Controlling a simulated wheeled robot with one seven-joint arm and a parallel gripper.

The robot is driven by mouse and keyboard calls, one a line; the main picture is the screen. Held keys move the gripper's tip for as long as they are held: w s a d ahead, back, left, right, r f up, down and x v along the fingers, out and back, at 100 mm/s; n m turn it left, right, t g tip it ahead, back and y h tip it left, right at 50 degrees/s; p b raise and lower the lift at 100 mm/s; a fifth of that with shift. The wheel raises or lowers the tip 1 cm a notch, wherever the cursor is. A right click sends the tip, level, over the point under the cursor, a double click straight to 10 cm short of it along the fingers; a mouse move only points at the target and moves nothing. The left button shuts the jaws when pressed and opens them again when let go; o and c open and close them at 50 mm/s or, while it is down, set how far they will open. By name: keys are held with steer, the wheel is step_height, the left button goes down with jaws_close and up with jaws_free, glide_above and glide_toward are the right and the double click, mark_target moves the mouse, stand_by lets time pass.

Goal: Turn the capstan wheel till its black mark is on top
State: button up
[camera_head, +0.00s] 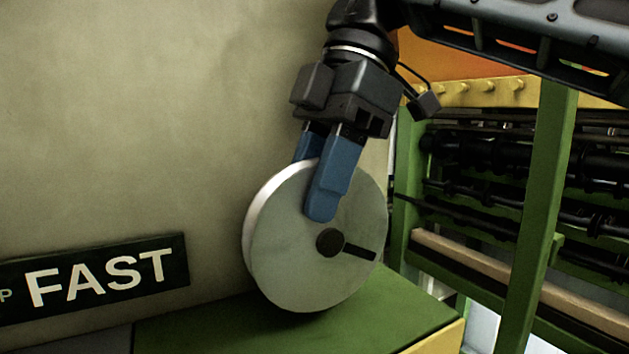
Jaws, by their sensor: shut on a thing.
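The capstan wheel (290,265) is a pale grey disc with a thick white rim, standing upright in the middle of the head view. A black hub (330,242) is at its centre. The black mark (361,251) is a short bar running from near the hub toward the right, tilted slightly downward. My gripper (318,190) reaches down from above with blue fingers. It is shut on the upper part of the wheel, one finger across the front face above the hub and the other behind the rim. The far finger's tip is hidden by the wheel.
A green block with a yellow side (400,318) lies under the wheel. A beige wall with a dark FAST sign (95,278) is at the left. A green frame (540,220) with black rollers stands close at the right. The space left of my gripper, in front of the wall, looks clear.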

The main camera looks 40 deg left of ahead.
jaws_close()
steer(key=shift+s+a+t, duration=0.1)
steer(key=shift+s+t, duration=0.15)
steer(key=shift+t, duration=0.15)
steer(key=shift+s+a+f+t+h+b, duration=0.2)
steer(key=shift+s+t+h+b, duration=0.2)
steer(key=shift+t, duration=0.5)
steer(key=shift+s+a+f+t+h+b, duration=0.15)
steer(key=shift+s+t+h+b, duration=0.25)
steer(key=shift+t, duration=0.5)
steer(key=shift+w, duration=0.1)
steer(key=o, duration=0.9)
jaws_free()
steer(key=shift+r, duration=3.9)
